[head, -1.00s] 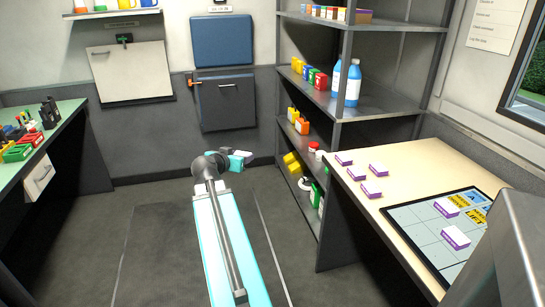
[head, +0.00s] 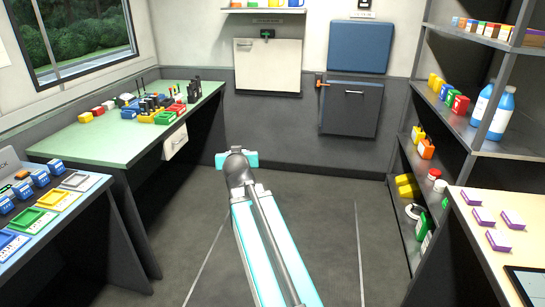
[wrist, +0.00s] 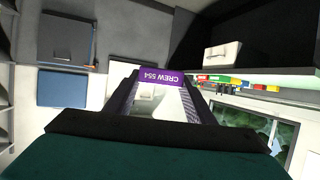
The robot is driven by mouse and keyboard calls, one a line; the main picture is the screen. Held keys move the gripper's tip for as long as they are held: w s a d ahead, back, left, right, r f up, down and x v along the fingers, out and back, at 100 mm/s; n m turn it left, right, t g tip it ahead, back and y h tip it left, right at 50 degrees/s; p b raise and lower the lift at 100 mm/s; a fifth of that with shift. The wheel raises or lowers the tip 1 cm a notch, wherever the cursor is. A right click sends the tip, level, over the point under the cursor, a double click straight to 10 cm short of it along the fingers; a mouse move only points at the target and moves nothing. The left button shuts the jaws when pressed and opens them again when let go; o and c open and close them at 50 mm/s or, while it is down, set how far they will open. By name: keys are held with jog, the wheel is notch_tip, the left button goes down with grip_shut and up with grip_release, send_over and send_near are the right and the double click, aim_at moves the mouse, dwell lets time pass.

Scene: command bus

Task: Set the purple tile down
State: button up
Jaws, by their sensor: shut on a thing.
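My gripper (wrist: 160,92) is shut on a purple tile (wrist: 162,78) in the wrist view. The tile's purple face reads "CREW 554" and it sits between the two fingertips, clear of any surface. In the head view my arm points away over the open floor; the fingertips and the held tile cannot be made out there. Several other purple and white tiles (head: 499,240) lie on the pale table (head: 470,228) at the right. Part of a dark-edged board (head: 530,284) shows at that table's near corner.
A green-topped desk (head: 120,140) with coloured items stands at the left. In front of it, a nearer desk (head: 85,208) holds blue blocks (head: 40,177) and coloured trays (head: 28,218). Shelves (head: 455,120) with bottles stand at the right. The floor (head: 310,215) between is clear.

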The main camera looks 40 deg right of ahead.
jog(key=w+a+r+n+y, duration=0.1)
jog(key=a+n+y, duration=0.1)
jog(key=a, duration=0.6)
jog(key=w+a+r+n+t+y, duration=0.1)
jog(key=w+a+n+y, duration=0.1)
jog(key=a, duration=0.7)
jog(key=w+a+r+n+y, duration=0.1)
jog(key=w+a+r+y, duration=0.1)
jog(key=a, duration=0.7)
jog(key=shift+n+t+y, duration=0.3)
jog(key=shift+n+t, duration=0.1)
jog(key=shift+w+r, duration=0.1)
